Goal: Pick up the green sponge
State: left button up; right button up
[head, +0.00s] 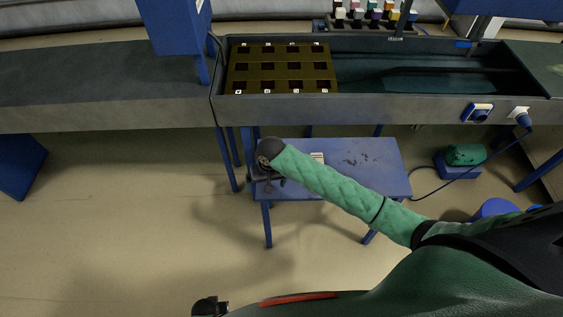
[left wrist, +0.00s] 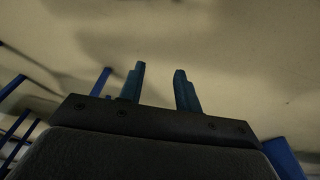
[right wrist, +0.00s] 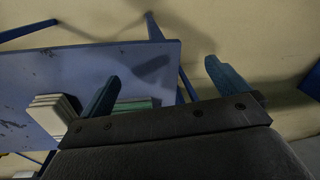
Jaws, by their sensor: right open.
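A flat green piece with a paler layer, which looks like the green sponge (right wrist: 138,104), lies near the edge of the small blue table (right wrist: 25,75). In the right wrist view one finger partly covers it. I cannot make it out in the head view, where my right arm blocks part of the blue table (head: 375,150). My right gripper (right wrist: 163,72) is open and empty, with one finger over the table edge beside the green piece and the other over the floor. My left gripper (left wrist: 159,70) is open and empty above the bare floor.
A stack of pale pads (right wrist: 54,112) lies on the table left of the green piece; it also shows in the head view (head: 317,157). A grey trough (head: 400,107) holding a brown slotted tray (head: 282,78) stands behind. A green machine (head: 465,154) is at right.

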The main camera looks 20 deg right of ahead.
jog(key=w+d+r+m, duration=0.1)
jog(key=w+d, duration=0.1)
jog(key=w, duration=0.1)
jog(key=w+d+r+h+p, duration=0.1)
jog(key=w+d, duration=0.2)
jog(key=w+d+r+m+p, duration=0.1)
jog(key=w+d, duration=0.2)
jog(key=shift+r+m, duration=0.3)
jog(key=shift+r, duration=0.1)
notch_tip(320, 180, down, 2)
jog(key=shift+f+p, duration=0.1)
jog(key=shift+p, duration=0.4)
jog(key=shift+f, duration=0.35)
jog(key=f+p, duration=0.2)
jog(key=f, duration=0.1)
jog(key=shift+d+f+p, duration=0.2)
jog(key=shift+f+p, duration=0.1)
jog(key=shift+f, duration=0.6)
pick_arm(q)
jog(key=s+a+f, duration=0.5)
jog(key=s+f, duration=0.5)
jog(key=shift+a, duration=0.2)
pick_arm(e)
jog(key=shift+c, duration=0.4)
jog(key=c, duration=0.7)
